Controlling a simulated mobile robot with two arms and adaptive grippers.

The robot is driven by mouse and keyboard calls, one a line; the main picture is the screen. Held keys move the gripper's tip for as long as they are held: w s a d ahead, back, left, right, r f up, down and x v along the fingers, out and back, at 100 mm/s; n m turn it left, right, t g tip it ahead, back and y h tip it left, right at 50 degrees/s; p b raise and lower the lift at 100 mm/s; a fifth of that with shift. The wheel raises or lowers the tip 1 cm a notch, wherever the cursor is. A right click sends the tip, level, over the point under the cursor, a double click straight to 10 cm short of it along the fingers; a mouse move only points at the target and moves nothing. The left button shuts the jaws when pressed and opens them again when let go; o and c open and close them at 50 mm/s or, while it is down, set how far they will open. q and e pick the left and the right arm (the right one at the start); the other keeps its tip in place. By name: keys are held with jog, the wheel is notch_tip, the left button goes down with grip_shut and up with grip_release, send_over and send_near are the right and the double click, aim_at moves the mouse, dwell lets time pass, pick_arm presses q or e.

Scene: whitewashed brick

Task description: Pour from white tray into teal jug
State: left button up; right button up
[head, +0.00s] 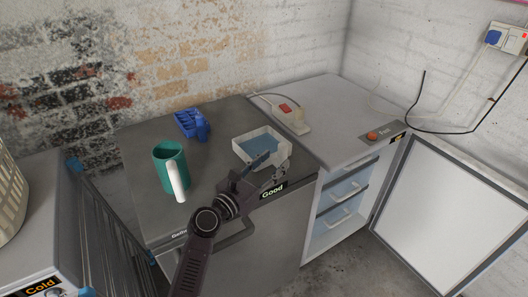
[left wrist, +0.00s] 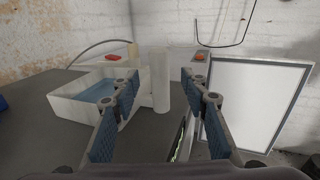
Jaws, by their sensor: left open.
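The white tray (head: 239,152) sits on the dark grey cabinet top, with blue contents inside. It shows at the left in the left wrist view (left wrist: 75,109), with an upright white handle (left wrist: 161,82) at its right side. My left gripper (head: 267,171) is at the tray's near right corner. Its fingers are open, and in the left wrist view the handle appears between them; I cannot tell whether they touch it. The teal jug (head: 168,161), upright with a white handle, stands to the left of the tray on the same top. The jug's inside is mostly hidden.
A blue holder (head: 188,122) stands behind, between jug and tray. A white device with a red switch (head: 286,109) is behind the tray. A lighter drawer cabinet (head: 335,95) with an orange button (head: 372,135) adjoins at right. A white panel (head: 447,220) leans beyond it.

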aim_at(280, 156)
pick_arm(q)
jog(key=x, duration=0.5)
jog(key=shift+w+d+f, duration=0.1)
jog(key=shift+w+f, duration=0.05)
jog(key=shift+w, duration=0.15)
grip_shut()
